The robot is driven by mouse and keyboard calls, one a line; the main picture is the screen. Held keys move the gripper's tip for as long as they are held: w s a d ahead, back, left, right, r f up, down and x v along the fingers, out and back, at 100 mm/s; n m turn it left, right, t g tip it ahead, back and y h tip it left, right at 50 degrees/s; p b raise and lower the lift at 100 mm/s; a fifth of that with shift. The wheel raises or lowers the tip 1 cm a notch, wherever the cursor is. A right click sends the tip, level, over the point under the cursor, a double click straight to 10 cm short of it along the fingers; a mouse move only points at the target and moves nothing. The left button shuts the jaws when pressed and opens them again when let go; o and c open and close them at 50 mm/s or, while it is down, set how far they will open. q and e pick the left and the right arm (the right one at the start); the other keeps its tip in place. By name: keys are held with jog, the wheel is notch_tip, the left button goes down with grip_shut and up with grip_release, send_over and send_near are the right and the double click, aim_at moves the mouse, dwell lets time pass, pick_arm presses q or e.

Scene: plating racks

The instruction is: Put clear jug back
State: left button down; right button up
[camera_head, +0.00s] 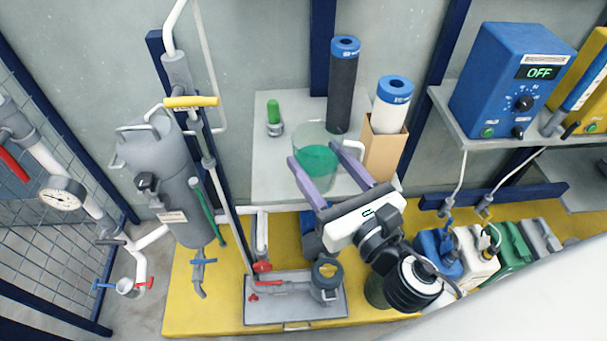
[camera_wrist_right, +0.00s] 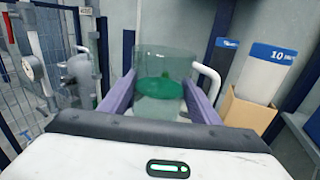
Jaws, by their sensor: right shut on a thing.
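The clear jug (camera_head: 318,140) is a see-through vessel with green liquid in its lower part and a pale handle on its right side. It is at the white shelf (camera_head: 265,180) in the head view; I cannot tell whether it touches the shelf. My right gripper (camera_head: 322,172) reaches in from below with its purple fingers on either side of the jug, shut on it. In the right wrist view the jug (camera_wrist_right: 165,66) sits upright between the two fingers (camera_wrist_right: 158,98), its handle to the right. My left gripper is not in view.
A black cylinder with a blue cap (camera_head: 342,90) stands behind the jug. A white cylinder (camera_head: 391,110) in a cardboard box (camera_head: 384,155) stands close on its right. A small green-topped item (camera_head: 274,115) is to the left. A grey tank (camera_head: 160,180) and pipes stand further left.

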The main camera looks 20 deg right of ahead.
jog(key=w+f+n+y+b, duration=0.1)
jog(key=w+y+b, duration=0.15)
jog(key=w, duration=0.85)
jog(key=f+b, duration=0.1)
jog(key=f, duration=0.2)
jog(key=f+b, duration=0.2)
jog(key=f, duration=0.1)
jog(key=f+b, duration=0.1)
jog(key=f, duration=0.2)
jog(key=shift+w+a+f, duration=0.2)
jog(key=shift+a+f, duration=0.05)
jog(key=shift+f, duration=0.1)
jog(key=shift+f+b, duration=0.25)
jog(key=shift+b, duration=0.05)
jog(key=shift+r, duration=0.1)
jog(key=shift+f, duration=0.2)
jog(key=o, duration=1.1)
